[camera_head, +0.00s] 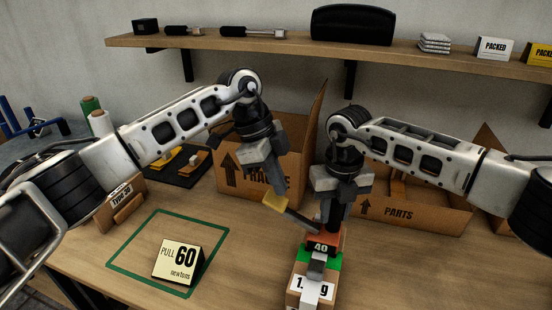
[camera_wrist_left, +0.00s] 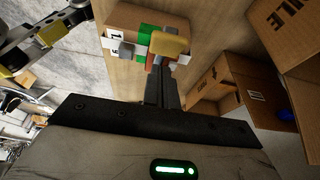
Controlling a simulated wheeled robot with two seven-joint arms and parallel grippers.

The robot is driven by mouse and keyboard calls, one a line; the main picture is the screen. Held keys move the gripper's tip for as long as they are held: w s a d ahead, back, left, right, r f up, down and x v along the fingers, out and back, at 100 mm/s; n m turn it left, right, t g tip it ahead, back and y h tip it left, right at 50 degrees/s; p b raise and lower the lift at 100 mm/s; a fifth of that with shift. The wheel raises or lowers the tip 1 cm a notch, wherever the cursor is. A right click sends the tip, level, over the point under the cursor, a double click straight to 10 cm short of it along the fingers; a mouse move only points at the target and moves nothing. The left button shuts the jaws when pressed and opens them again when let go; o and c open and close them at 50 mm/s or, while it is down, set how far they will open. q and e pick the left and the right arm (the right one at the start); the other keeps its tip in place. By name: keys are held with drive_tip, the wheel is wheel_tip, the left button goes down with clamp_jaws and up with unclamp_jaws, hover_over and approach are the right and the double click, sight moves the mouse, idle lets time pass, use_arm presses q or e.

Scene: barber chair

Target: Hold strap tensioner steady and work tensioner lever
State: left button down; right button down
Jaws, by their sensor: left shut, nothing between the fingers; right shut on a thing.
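The strap tensioner (camera_head: 322,241) is an orange block with a display reading 40. It sits on top of a small cardboard box (camera_head: 308,291) with a green band and a grey strap. My right gripper (camera_head: 328,228) comes straight down onto the tensioner and is shut on it, its fingertips partly hidden. The tensioner lever (camera_head: 299,219) is a dark bar with a yellow end, slanting up to the left. My left gripper (camera_head: 275,192) is shut and empty right at the yellow end, which also shows in the left wrist view (camera_wrist_left: 171,42); contact is unclear.
A sign reading PULL 60 newtons (camera_head: 178,262) stands inside a green outline on the table, left of the box. Open cartons, one marked PARTS (camera_head: 398,211), stand behind the arms. A shelf (camera_head: 260,47) runs along the wall. A dark tray (camera_head: 180,168) lies at back left.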

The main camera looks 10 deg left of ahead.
use_arm(q)
drive_tip(key=shift+w+a+f, duration=0.1)
drive_tip(key=shift+a+f, duration=0.15)
drive_tip(key=shift+f, duration=0.2)
drive_tip(key=shift+a+f, duration=0.2)
drive_tip(key=shift+f, duration=0.25)
